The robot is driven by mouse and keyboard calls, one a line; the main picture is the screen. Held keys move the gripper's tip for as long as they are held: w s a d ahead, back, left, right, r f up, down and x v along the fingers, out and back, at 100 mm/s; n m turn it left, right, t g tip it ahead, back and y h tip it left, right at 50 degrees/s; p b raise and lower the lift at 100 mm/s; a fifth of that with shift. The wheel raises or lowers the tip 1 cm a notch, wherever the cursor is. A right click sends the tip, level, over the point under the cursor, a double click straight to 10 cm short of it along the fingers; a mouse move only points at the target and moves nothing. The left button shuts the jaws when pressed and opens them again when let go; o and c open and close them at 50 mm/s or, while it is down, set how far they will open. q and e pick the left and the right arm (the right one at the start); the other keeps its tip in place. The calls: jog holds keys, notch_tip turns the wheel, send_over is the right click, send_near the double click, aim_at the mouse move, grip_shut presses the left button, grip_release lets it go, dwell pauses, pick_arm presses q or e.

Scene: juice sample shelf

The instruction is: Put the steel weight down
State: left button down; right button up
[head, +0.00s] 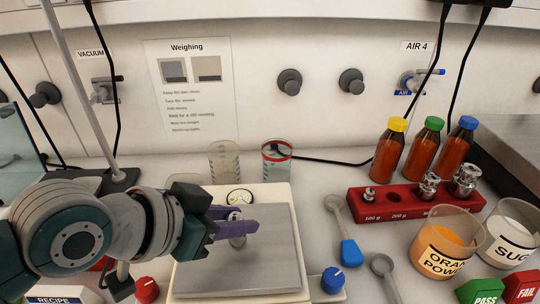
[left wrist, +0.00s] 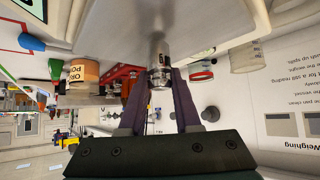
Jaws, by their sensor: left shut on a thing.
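The steel weight (left wrist: 160,76) is a small shiny cylinder between the purple fingers of my left gripper (head: 234,222). In the head view, the fingers partly cover the weight (head: 238,241). The left gripper is shut on it, over the steel pan (head: 268,268) of the balance, towards the pan's back left. In the left wrist view, the weight's base is at or very close to the pan, with its reflection beside it. I cannot tell for certain whether they touch. My right gripper is not in view.
A red weight rack (head: 410,204) holds several steel weights; its hole by the 200 g label looks empty. Bottles, an orange powder beaker (head: 447,243) and a sugar beaker (head: 511,234) stand right. Two clear beakers stand behind the balance. Scoops lie right of it.

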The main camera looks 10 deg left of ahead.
pick_arm(q)
jog(key=shift+f, duration=0.2)
jog(key=c, duration=1.1)
grip_release()
jog(key=shift+f, duration=0.1)
jog(key=o, duration=0.5)
jog(key=shift+r, duration=0.35)
jog(key=p+v, duration=0.2)
jog(key=v, duration=0.9)
jog(key=s+a+n+g+y, duration=0.1)
jog(key=s, duration=0.3)
jog(key=s+a+f+n+g+y, duration=0.1)
jog(key=s+g+y, duration=0.1)
jog(key=s, duration=0.2)
jog(key=s+a+n+g+y, duration=0.1)
jog(key=s+g, duration=0.1)
jog(key=s, duration=0.3)
jog(key=shift+s+f+n+y, duration=0.1)
jog(key=shift+f+n+y, duration=0.05)
jog(key=shift+n+y, duration=0.2)
